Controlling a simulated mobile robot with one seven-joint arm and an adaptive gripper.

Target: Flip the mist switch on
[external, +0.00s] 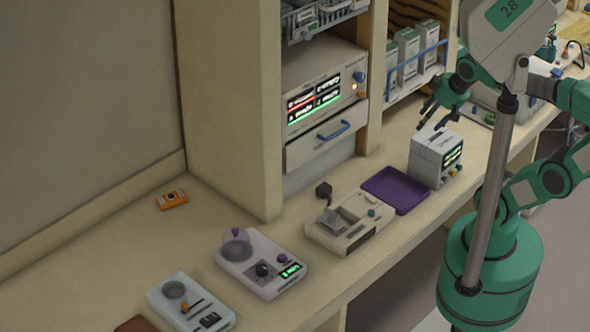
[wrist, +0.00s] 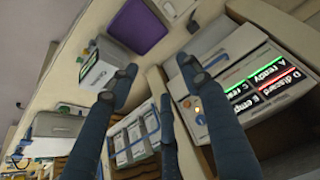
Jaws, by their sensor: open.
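No label reading "mist" is legible, so I cannot tell which control is the mist switch. At the front left of the counter in the external view, a pale blue unit (external: 188,305) has a round cup, an orange-tipped lever (external: 191,306) and a dark rocker-like part (external: 210,320). Beside it a white unit (external: 262,265) has a clear dome, a dark knob and a green display. My gripper (external: 433,117) is open and empty, above and behind the grey box unit (external: 428,165). In the wrist view its spread dark fingers (wrist: 157,78) hold nothing.
A purple tray (external: 396,190) lies between the grey box and a beige device (external: 350,225). A shelf machine (external: 324,90) with a lit screen stands above a drawer (external: 325,137). An orange gadget (external: 172,200) lies near the wall. Boxes (wrist: 130,135) stand behind a blue rail.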

